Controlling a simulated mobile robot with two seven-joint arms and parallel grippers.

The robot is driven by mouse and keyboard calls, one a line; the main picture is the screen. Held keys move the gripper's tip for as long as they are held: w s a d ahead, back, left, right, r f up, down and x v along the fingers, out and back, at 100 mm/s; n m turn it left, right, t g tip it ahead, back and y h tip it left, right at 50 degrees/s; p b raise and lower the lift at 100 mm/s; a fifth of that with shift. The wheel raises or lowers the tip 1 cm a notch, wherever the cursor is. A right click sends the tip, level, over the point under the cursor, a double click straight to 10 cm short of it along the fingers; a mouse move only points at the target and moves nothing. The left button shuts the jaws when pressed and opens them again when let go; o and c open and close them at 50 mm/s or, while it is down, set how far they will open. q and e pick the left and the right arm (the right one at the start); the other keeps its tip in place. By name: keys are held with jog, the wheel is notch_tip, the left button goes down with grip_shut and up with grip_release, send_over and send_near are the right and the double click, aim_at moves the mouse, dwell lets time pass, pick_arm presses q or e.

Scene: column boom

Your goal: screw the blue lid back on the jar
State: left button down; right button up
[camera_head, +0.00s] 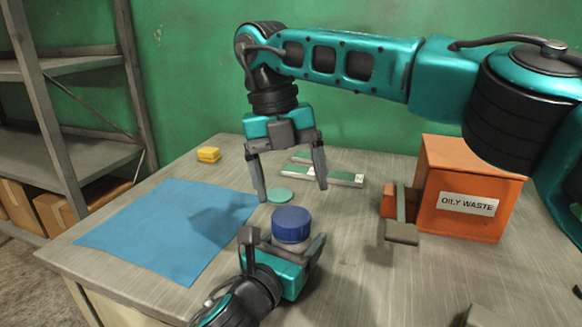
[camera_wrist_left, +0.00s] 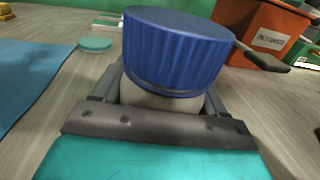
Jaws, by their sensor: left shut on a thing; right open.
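The blue lid (camera_head: 291,224), ribbed around its side, sits on top of the pale jar (camera_head: 289,245). The lid (camera_wrist_left: 178,50) and a strip of the jar (camera_wrist_left: 160,99) also show in the left wrist view. My left gripper (camera_head: 283,241) is shut on the jar below the lid, with a finger on each side. My right gripper (camera_head: 293,192) is open and empty, pointing down above and slightly behind the lid, apart from it. The jar's lower part is hidden by my left gripper.
A round green disc (camera_head: 279,195) and green-and-white strips (camera_head: 330,176) lie behind the jar. An orange OILY WASTE bin (camera_head: 468,180) stands at the right.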

aim_at(291, 216)
pick_arm(q)
jog(key=shift+f, duration=0.1)
pick_arm(e)
jog(key=n, duration=0.6)
jog(key=shift+r+y, duration=0.2)
jog(key=shift+y, duration=0.2)
jog(key=n, duration=0.6)
jog(key=shift+s+d+r+t+y, duration=0.1)
jog(key=shift+r+t+y, duration=0.15)
jog(key=shift+t+y, duration=0.05)
jog(key=n, duration=0.6)
jog(key=shift+s+r, duration=0.15)
jog(key=shift+r, duration=0.15)
jog(key=n, duration=0.4)
jog(key=shift+s+r+y, duration=0.1)
jog(key=shift+r+y, duration=0.15)
jog(key=shift+y, duration=0.15)
jog(key=shift+f, duration=0.1)
jog(key=shift+f, duration=3.95)
